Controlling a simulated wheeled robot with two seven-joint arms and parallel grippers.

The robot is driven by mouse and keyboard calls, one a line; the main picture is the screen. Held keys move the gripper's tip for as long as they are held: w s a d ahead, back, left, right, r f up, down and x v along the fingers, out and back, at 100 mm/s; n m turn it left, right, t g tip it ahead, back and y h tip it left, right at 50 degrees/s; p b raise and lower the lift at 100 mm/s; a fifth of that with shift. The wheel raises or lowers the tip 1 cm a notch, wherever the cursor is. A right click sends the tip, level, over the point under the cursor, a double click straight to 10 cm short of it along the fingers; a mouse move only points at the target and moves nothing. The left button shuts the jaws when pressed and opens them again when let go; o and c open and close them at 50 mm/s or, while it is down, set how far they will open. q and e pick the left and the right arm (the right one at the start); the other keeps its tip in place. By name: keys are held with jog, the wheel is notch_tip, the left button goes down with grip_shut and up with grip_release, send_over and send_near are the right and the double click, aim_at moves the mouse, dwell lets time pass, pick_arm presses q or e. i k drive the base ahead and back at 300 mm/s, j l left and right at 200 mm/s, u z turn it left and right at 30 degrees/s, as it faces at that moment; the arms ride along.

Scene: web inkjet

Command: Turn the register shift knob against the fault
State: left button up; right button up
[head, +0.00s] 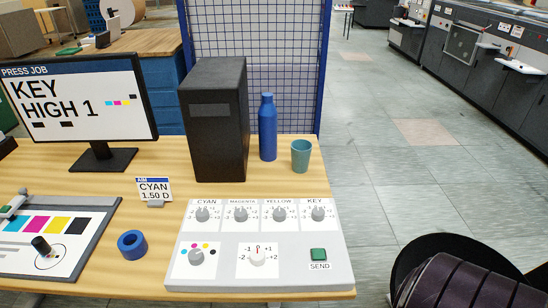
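A white control panel (300,277) lies on the wooden table. Its top row has grey knobs marked CYAN (203,214), MAGENTA (241,214), YELLOW (279,214) and KEY (318,214). Below are a grey selector knob (196,257) with coloured dots around it, a pale knob (257,256) on a scale from -2 to +2, and a green SEND button (318,254). The pale knob's exact setting is too small to tell. A monitor (75,90) reads PRESS JOB, KEY HIGH 1. Neither of my grippers is in view.
Behind the panel stand a black computer tower (214,145), a blue bottle (267,130) and a teal cup (301,157). A CYAN 1.50 D card (154,190), blue ring (132,244) and print sheet (45,235) lie left. A dark ribbed object (465,285) fills the lower right corner.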

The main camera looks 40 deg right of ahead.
aim_at(257, 256)
jog(key=z, duration=1.1)
